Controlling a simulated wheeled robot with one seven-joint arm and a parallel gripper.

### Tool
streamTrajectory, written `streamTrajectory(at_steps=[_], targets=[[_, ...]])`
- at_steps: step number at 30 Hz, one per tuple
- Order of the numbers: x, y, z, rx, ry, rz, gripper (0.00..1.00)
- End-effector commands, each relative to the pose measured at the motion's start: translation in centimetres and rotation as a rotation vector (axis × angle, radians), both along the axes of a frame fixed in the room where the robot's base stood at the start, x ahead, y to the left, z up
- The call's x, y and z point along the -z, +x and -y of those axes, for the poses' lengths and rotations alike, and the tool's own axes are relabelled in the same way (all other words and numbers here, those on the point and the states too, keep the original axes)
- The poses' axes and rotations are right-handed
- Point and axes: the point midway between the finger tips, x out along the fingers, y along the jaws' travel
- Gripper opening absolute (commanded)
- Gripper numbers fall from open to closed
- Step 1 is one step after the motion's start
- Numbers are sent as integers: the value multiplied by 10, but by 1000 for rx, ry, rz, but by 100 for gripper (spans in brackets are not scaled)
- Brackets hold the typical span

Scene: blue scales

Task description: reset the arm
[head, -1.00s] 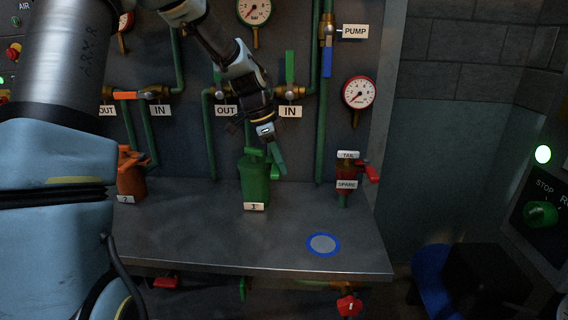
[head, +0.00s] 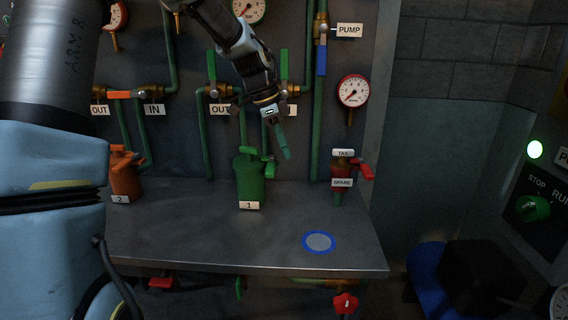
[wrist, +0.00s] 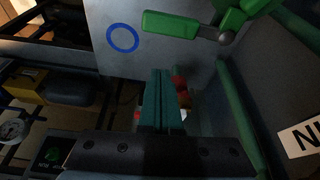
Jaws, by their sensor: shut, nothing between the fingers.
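My gripper (head: 283,145) hangs over the bench in the head view, pointing down, with its teal fingers together and nothing between them. It is above and to the right of the green canister (head: 250,182) marked 1, apart from it as far as I can tell. In the wrist view the fingers of my gripper (wrist: 160,98) lie side by side, pointing toward the bench top. My arm comes down from the top of the head view.
Green pipes and valves with a green lever (head: 283,68) line the wall behind. A green handle (wrist: 180,24) is close in the wrist view. An orange canister (head: 125,178) stands left; a red spare valve (head: 342,168) is right. The bench around the blue ring (head: 318,242) is clear.

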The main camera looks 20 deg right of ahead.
Motion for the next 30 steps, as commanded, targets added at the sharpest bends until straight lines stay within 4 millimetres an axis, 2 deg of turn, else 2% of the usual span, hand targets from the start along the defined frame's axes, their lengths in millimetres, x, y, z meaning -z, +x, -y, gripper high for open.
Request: streamTrajectory(at_steps=[3, 9, 16, 19, 20, 23, 26, 27, 30], targets=[[-22, 3, -6, 2, -3, 3, 0], [-47, 6, -14, 4, -1, 0, 0], [-55, 6, -18, 0, 2, -2, 0], [-48, 7, -31, -68, 25, -7, 0], [-43, 7, -40, -111, 40, -12, 0], [-21, 5, -83, -341, 104, -26, 0], [6, -5, -145, -665, 169, -42, 0], [16, -11, -171, -802, 188, -48, 0], [37, -34, -230, -1133, 212, -65, 0]])
